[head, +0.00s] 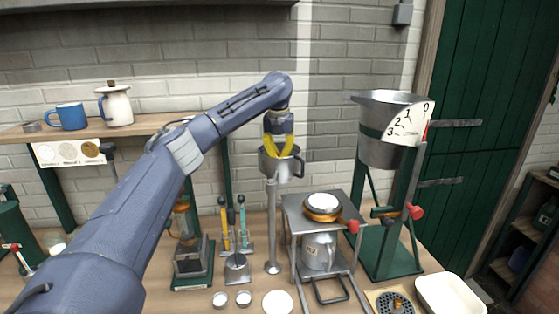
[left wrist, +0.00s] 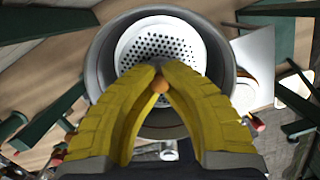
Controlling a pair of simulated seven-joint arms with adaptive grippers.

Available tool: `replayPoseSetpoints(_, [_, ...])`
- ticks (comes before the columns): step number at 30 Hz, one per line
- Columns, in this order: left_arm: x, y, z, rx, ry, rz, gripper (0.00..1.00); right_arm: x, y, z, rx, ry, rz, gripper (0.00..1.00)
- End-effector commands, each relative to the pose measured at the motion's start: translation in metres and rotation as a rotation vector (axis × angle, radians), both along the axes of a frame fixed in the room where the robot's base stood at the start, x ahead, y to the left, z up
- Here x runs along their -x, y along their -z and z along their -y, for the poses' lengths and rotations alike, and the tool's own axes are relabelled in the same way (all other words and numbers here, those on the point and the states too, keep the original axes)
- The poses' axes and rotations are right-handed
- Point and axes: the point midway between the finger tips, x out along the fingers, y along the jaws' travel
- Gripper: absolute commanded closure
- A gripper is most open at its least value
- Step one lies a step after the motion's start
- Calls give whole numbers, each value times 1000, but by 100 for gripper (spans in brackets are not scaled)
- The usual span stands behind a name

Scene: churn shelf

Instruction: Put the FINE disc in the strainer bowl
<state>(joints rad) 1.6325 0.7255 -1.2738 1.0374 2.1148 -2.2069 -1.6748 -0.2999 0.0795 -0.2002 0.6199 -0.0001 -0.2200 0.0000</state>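The strainer bowl (head: 268,166) is a grey metal bowl on a thin post, left of the metal stand. A pale disc with many small holes (left wrist: 155,42) shows inside the bowl (left wrist: 100,60) in the left wrist view. An orange-brown knob (left wrist: 160,85) is between my fingertips, above the disc. My left gripper (head: 279,146) points down into the bowl, its yellow fingers (left wrist: 160,72) closed together around the knob. I cannot read a FINE label on the disc, nor tell whether it rests on the bowl's floor. My right gripper is not in view.
A metal stand (head: 297,212) carries a wooden-rimmed round piece (head: 323,206), with a metal jug (head: 319,252) below. A large hopper (head: 377,150) stands to the right. Another holed disc (head: 383,302), a white tray (head: 450,296) and small cups (head: 243,299) are in front.

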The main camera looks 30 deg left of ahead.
Motion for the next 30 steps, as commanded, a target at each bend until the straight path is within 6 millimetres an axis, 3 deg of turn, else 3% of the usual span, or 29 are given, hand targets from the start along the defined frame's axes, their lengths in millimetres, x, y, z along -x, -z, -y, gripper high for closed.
replayPoseSetpoints(4, [0,16,0,0,0,0,100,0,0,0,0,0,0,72])
replayPoseSetpoints(15, [0,19,0,-1,0,0,100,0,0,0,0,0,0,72])
replayPoseSetpoints(16, [0,18,0,-1,0,0,91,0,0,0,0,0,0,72])
replayPoseSetpoints(21, [0,18,0,-1,0,0,73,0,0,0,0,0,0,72])
replayPoseSetpoints(30, [0,15,0,0,0,1,73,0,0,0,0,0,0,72])
